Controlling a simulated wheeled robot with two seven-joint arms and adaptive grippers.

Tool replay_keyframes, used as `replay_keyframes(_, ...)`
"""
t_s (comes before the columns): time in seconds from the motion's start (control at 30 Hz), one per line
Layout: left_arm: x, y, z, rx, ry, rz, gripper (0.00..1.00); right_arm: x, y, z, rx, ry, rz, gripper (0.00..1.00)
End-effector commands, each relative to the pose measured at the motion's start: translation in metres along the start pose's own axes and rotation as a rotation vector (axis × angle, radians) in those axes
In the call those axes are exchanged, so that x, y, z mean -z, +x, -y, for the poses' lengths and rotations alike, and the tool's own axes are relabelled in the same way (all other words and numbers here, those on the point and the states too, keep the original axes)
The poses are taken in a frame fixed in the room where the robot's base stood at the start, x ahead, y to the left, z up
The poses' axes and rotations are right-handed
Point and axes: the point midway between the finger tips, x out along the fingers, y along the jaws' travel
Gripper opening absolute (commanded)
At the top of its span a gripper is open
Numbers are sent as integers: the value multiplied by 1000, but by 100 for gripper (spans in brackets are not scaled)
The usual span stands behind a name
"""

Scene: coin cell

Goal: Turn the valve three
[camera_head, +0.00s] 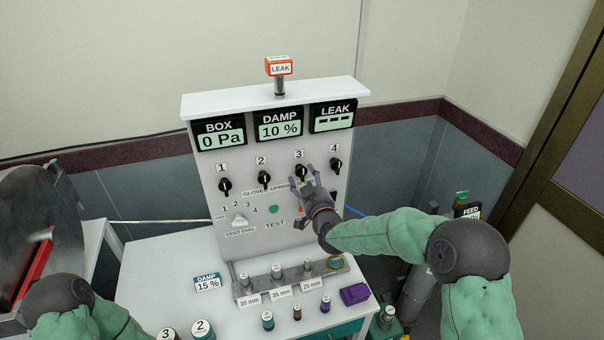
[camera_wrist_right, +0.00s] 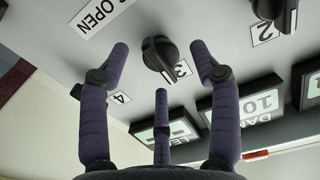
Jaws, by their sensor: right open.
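Valve three is a black knob (camera_head: 300,170) under the label 3 on the white panel. In the right wrist view the knob (camera_wrist_right: 159,53) lies between the two outer fingertips, with the third finger below it. My right gripper (camera_head: 306,181) is open in front of the panel, its purple fingers spread around the knob. I see no clear contact, and the remaining gap to the knob is hard to judge. Part of the knob is close to a finger in the head view. My left arm shows at the lower left, but its gripper is out of view.
Knobs one (camera_head: 225,186), two (camera_head: 264,179) and four (camera_head: 336,166) flank it. Above are BOX, DAMP and LEAK displays (camera_head: 332,116). Below are a test dial (camera_head: 239,220) and a green button (camera_head: 273,209). Small cylinders and a purple block (camera_head: 354,294) stand on the white table.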

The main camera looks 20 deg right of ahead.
Motion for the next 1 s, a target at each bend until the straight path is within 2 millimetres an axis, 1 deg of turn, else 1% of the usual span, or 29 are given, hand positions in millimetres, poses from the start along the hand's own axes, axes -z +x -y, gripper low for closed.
replay_keyframes(0.03,0,0,0,0,0,0,40,0,8,0,0,0,-1,63)
replay_keyframes(0.1,0,-1,0,0,0,0,40,0,16,0,0,0,-1,63)
replay_keyframes(0.23,0,-1,0,0,0,0,40,0,26,0,0,1,0,63)
replay_keyframes(0.4,0,-1,0,0,0,0,40,0,32,0,0,1,-1,63)
replay_keyframes(0.63,0,-1,0,0,0,0,40,0,33,0,0,0,-1,63)
replay_keyframes(0.67,0,-1,0,0,0,0,40,0,32,0,0,1,-1,60)
replay_keyframes(0.7,0,-1,0,0,0,0,40,0,32,0,0,1,-1,49)
replay_keyframes(0.77,0,-1,0,0,0,0,40,0,32,0,0,0,-1,32)
replay_keyframes(0.8,0,-1,0,0,0,0,40,0,32,0,0,0,-1,21)
replay_keyframes(0.83,0,-1,0,0,0,0,40,0,32,0,0,0,-1,12)
replay_keyframes(0.87,0,-1,0,0,0,0,40,0,32,0,0,0,-1,7)
replay_keyframes(1.0,0,-1,0,0,0,0,40,0,32,0,0,-1,0,6)
